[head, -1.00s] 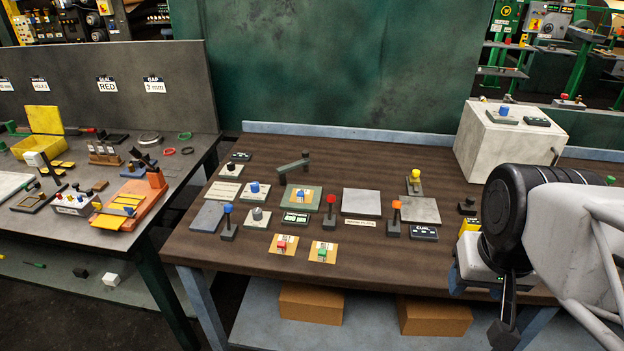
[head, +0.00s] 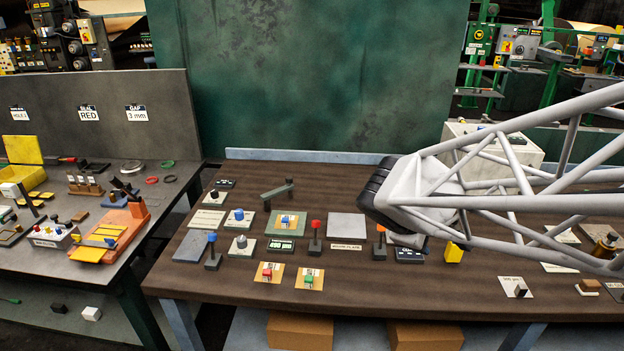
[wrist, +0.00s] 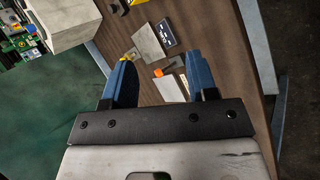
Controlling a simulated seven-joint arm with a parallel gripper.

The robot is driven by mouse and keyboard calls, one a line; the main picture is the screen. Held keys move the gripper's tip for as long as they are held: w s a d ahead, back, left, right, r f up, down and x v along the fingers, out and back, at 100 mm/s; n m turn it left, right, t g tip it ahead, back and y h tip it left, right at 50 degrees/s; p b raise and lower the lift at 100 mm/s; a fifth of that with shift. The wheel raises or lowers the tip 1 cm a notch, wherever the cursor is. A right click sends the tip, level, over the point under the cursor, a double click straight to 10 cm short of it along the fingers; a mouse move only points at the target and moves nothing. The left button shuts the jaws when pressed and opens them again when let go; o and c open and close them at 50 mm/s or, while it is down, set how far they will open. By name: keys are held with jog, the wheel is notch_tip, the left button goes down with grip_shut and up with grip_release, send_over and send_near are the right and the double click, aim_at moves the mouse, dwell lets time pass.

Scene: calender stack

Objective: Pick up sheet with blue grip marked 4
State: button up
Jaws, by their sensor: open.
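A tan sheet with a blue grip (head: 286,222) lies on a green plate (head: 273,229) at the left-middle of the brown table. Its number is too small to read. Two other tan sheets lie nearer the front edge, one with a red grip (head: 267,274) and one with a green grip (head: 309,283). My gripper (wrist: 158,66) is open and empty in the wrist view, its blue fingers wide apart above the table. In the head view my arm hides the fingers; the arm's end is right of the blue-grip sheet. I cannot make out that sheet in the wrist view.
A red-topped post (head: 315,238) and a grey plate (head: 346,227) stand right of the green plate. A blue-topped post (head: 212,250) and a blue knob block (head: 238,218) are to its left. A dark bar (head: 277,192) stands behind. An orange-topped post (wrist: 163,71) shows between my fingers.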

jog(key=w+a+f+n+t, duration=0.2)
jog(key=w+a+f+n, duration=0.1)
jog(key=w+a+n, duration=0.4)
jog(key=n+t+y, duration=0.6)
jog(key=n, duration=1.1)
send_near(285, 221)
jog(key=x, duration=0.2)
jog(key=shift+w+a+f, duration=0.15)
jog(key=shift+w+f, duration=0.1)
jog(key=shift+f, duration=0.05)
jog(key=shift+w, duration=0.15)
jog(key=shift+x, duration=1.15)
jog(key=shift+x, duration=2.65)
jog(key=shift+r, duration=0.1)
